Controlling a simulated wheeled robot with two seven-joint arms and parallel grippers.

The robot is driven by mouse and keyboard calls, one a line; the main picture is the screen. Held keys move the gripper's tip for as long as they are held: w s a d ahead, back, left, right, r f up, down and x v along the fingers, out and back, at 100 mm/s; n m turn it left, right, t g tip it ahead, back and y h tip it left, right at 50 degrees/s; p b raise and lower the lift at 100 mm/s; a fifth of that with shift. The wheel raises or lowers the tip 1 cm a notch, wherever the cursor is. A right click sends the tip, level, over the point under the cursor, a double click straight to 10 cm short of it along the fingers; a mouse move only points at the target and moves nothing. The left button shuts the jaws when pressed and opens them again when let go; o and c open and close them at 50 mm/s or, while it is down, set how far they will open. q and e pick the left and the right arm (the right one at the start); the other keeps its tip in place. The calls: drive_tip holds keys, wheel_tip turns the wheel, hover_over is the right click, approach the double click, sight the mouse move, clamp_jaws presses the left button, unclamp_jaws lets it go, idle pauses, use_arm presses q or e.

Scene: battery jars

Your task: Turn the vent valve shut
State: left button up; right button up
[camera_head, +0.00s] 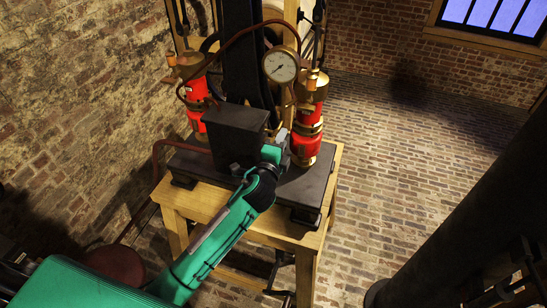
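A machine with two red and brass cylinders stands on a wooden stand (184,200). The right cylinder (308,118) and the left cylinder (196,92) carry brass fittings, and a round gauge (281,66) sits between them. I cannot make out for sure which fitting is the vent valve. My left gripper (283,136) is at the end of the green arm, close to the left side of the right cylinder. Its fingers are small and partly hidden by the wrist, so I cannot tell whether they are open or touch anything. My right gripper is not in view.
A black box (235,130) stands on the dark base plate (290,192), just left of my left gripper. A brown hose (240,36) arches over the machine. A brick wall (70,90) is close on the left. Brick floor (400,160) is open to the right.

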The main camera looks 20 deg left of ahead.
use_arm(q)
drive_tip(key=s+b, duration=0.4)
drive_tip(key=s, duration=0.9)
drive_tip(key=shift+a+b, duration=0.2)
drive_tip(key=shift+b, duration=0.1)
